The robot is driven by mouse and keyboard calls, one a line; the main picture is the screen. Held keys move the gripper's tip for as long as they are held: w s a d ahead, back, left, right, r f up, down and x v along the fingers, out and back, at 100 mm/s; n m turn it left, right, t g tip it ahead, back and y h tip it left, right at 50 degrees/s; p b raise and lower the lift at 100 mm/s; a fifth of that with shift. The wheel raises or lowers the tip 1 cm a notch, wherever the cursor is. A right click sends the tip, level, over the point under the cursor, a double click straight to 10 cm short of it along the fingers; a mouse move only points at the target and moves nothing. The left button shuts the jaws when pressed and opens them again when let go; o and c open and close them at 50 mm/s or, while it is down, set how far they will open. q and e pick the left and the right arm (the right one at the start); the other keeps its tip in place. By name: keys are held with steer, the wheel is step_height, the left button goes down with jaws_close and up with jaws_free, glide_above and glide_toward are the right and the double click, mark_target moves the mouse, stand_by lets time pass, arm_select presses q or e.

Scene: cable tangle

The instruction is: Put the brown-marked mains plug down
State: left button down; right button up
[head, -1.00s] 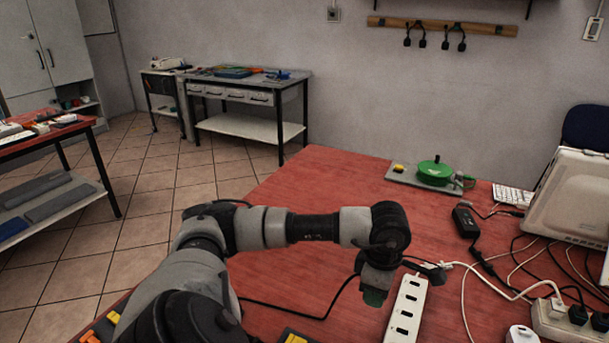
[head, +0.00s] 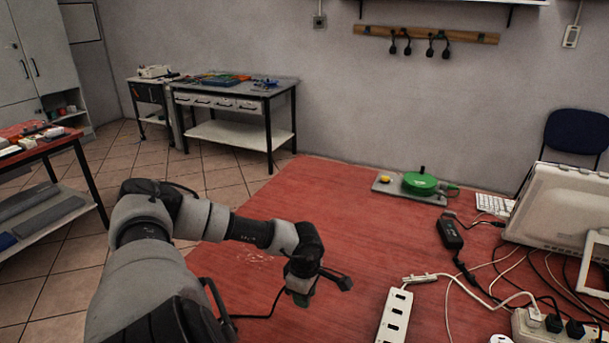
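My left gripper (head: 300,297) points down over the red table, left of the white power strip (head: 396,317). A black plug (head: 338,280) sticks out to the right from between its fingers, and the gripper appears shut on it. A black cable (head: 262,317) runs from the gripper back toward the left. No brown mark can be made out on the plug at this size. The fingertips are partly hidden by the wrist, and I cannot tell how high the plug is above the table. My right gripper is not in view.
The red table (head: 330,215) is bare around and beyond the gripper. A black power adapter (head: 449,233), tangled cables and a second, plugged-up strip (head: 545,327) lie at right. A green round device (head: 420,183) on a grey board stands at the back, and a white case (head: 565,210) at far right.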

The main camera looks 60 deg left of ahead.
arm_select(q)
steer(key=shift+f, duration=2.05)
steer(key=shift+f, duration=0.15)
steer(key=c, duration=0.9)
jaws_free()
step_height(320, 180, up, 12)
steer(key=shift+r+b, duration=0.25)
steer(key=shift+b, duration=0.15)
steer(key=shift+d+f, duration=0.1)
